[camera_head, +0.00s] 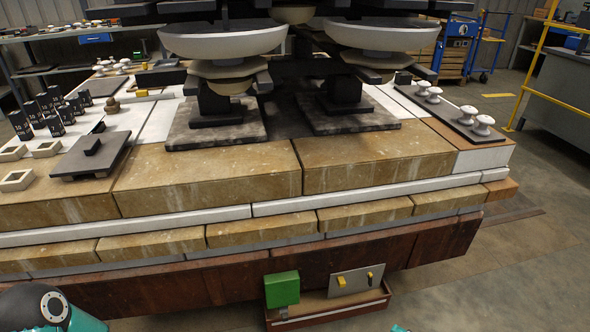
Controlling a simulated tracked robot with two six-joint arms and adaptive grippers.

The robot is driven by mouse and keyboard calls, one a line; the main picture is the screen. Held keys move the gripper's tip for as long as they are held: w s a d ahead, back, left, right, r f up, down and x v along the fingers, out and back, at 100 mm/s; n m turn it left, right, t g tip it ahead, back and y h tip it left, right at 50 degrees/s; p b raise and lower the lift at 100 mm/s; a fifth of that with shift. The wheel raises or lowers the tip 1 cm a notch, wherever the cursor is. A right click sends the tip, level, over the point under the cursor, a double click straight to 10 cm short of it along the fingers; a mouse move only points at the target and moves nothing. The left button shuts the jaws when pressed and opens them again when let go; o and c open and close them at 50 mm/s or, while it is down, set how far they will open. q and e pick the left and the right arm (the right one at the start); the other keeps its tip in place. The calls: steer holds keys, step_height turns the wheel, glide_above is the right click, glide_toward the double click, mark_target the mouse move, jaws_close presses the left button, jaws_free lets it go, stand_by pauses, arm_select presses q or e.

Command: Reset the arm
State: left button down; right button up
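Part of my own left arm, a dark rounded joint with a pale ring and teal casing (45,310), shows at the bottom left corner. A tiny teal bit of my own body (398,328) shows at the bottom edge, right of the middle. Neither gripper is in view, so I cannot see their fingers or whether they hold anything. Two insulator stacks with wide pale discs, left (225,42) and right (382,35), stand on dark square plates on the stone-topped bench. Their tops are cut off by the upper edge.
The bench (205,177) fills the middle, its front edge facing me. A tray with a green box (282,289) and a grey switch panel (356,281) juts out below it. Black numbered blocks (55,112) stand at the left, white insulators (484,125) at the right. Floor is clear at lower right.

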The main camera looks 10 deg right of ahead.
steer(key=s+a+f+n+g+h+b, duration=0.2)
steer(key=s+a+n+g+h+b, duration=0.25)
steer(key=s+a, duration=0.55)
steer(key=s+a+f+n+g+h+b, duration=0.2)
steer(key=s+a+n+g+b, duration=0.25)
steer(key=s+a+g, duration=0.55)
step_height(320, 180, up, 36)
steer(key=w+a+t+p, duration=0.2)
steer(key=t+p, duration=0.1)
steer(key=p, duration=3.3)
